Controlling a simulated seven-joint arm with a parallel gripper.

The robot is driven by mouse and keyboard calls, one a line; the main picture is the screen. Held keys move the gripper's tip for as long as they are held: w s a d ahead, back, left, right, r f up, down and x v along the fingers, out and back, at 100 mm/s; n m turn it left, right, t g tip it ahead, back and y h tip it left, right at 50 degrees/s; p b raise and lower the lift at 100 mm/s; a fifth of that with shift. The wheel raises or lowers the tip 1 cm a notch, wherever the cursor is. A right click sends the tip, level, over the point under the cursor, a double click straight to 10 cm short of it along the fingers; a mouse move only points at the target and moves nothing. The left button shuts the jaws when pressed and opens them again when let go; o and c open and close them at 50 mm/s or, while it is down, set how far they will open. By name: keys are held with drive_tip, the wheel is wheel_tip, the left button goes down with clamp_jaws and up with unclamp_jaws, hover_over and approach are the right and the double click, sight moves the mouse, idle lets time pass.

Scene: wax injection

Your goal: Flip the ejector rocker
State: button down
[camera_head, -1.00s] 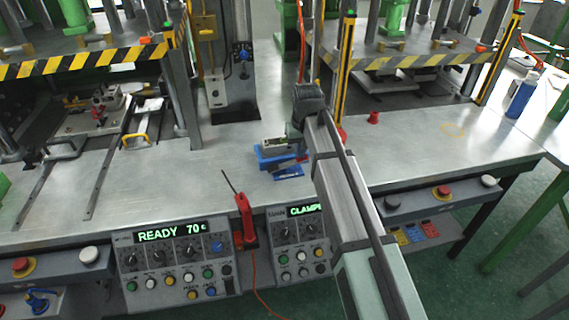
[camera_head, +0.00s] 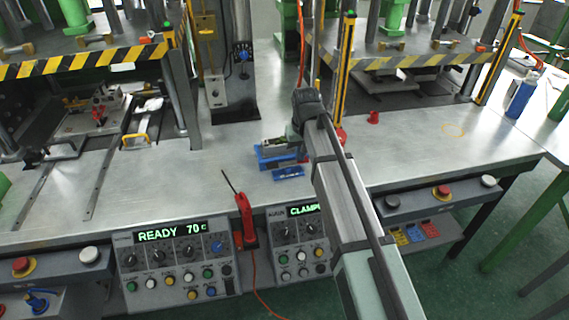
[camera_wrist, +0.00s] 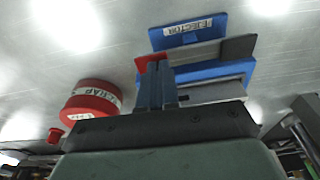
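The ejector unit shows in the head view as a blue base (camera_head: 266,164) left of my wrist, with a blue label plate (camera_head: 288,173) in front. In the wrist view the plate reads "EJECTOR" (camera_wrist: 196,29). Beside it lies a bar, the rocker, with a grey end (camera_wrist: 240,47) on the right and a red end (camera_wrist: 150,61) on the left. My gripper (camera_wrist: 157,66) has its fingers together, their tips at the red end; I cannot tell whether they touch it. The fingers are hidden behind my arm in the head view.
A red round part with a white label (camera_wrist: 93,98) is left of my fingers in the wrist view. A small red knob (camera_head: 373,117) stands on the bench to the right. A striped press (camera_head: 345,75) is behind my wrist. A red-handled tool (camera_head: 244,215) is at the front edge.

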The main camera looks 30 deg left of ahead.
drive_tip(key=shift+f, duration=0.25)
drive_tip(key=shift+r, duration=3.55)
drive_tip(key=shift+w, duration=0.1)
